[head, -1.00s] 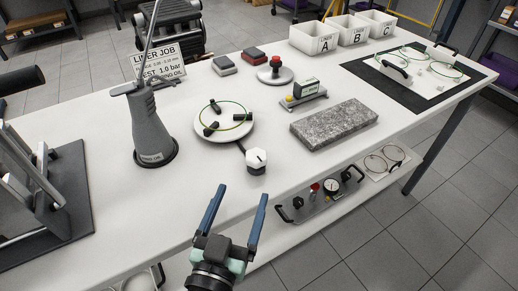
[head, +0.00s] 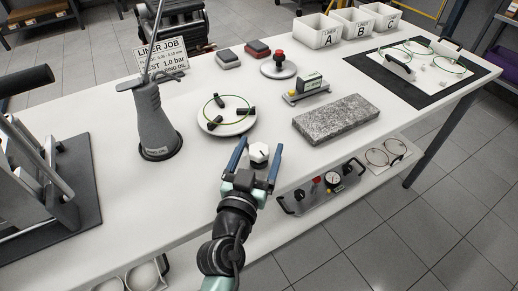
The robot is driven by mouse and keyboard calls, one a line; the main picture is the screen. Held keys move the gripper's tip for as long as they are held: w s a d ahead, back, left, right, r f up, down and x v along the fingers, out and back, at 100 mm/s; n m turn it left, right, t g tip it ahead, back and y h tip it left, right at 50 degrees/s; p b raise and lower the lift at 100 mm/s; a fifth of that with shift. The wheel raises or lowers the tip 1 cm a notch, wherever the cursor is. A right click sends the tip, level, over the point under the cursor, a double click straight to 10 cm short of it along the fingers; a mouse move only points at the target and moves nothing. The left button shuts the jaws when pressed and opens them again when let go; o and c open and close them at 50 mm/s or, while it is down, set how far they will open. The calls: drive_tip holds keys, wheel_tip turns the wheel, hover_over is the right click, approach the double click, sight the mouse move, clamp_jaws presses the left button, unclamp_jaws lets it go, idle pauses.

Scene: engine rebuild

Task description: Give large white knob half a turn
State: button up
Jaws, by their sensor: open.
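The large white knob (head: 258,151) is a faceted white cap near the front edge of the table, in front of the round white plate with the green ring (head: 227,119). My gripper (head: 257,160) is open, with its two blue fingers one on each side of the knob in the head view. I cannot tell whether either finger touches the knob. The knob's lower part is partly hidden by my gripper.
A grey oil can (head: 158,125) stands to the left, and a grey stone block (head: 336,118) lies to the right. A gauge panel (head: 322,186) sits on the shelf below the table edge. White bins (head: 317,32) stand at the back.

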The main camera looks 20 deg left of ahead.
clamp_jaws()
idle(0.3)
